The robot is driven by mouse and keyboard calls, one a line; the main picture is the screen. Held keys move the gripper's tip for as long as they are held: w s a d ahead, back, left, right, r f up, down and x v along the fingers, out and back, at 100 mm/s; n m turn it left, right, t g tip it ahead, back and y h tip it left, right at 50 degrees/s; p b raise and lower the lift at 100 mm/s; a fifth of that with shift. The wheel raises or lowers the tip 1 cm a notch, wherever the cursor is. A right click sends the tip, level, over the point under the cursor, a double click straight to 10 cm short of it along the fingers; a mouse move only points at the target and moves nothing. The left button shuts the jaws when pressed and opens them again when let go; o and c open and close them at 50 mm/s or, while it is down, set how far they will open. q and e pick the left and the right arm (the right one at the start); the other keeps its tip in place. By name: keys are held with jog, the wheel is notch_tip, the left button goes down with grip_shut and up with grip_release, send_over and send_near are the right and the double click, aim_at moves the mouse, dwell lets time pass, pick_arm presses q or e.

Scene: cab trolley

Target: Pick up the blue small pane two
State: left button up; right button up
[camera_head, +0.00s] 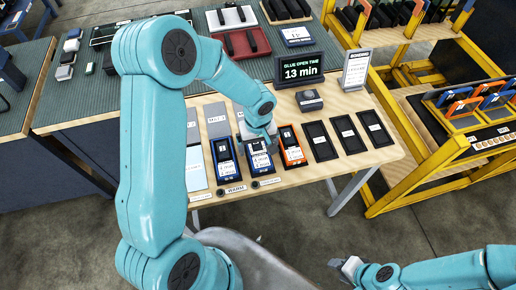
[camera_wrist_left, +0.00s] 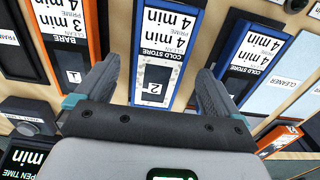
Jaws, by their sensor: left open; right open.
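The blue small pane two (camera_wrist_left: 168,52) lies in the middle of the left wrist view, with a "2" label and "COLD STORE 4 min" text. In the head view the pane (camera_head: 260,166) is partly hidden by my left gripper (camera_head: 265,145). In the left wrist view my left gripper (camera_wrist_left: 157,75) is open, with one finger towards each long side of the pane. I cannot tell how far above it the fingertips are. My right gripper (camera_head: 346,267) is open and empty in front of the table, low in the head view.
An orange pane (camera_head: 291,147) and another blue pane (camera_head: 224,160) flank it closely. Empty black trays (camera_head: 321,141) lie to the right on the wooden table. A timer screen (camera_head: 302,71) stands behind. A yellow trolley (camera_head: 450,150) is at right.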

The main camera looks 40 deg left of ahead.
pick_arm(q)
jog(key=shift+w+a+f, duration=0.1)
jog(key=shift+w+f, duration=0.05)
jog(key=shift+f, duration=0.75)
jog(key=shift+r, duration=0.1)
jog(key=c, duration=1.3)
jog(key=shift+r, duration=0.15)
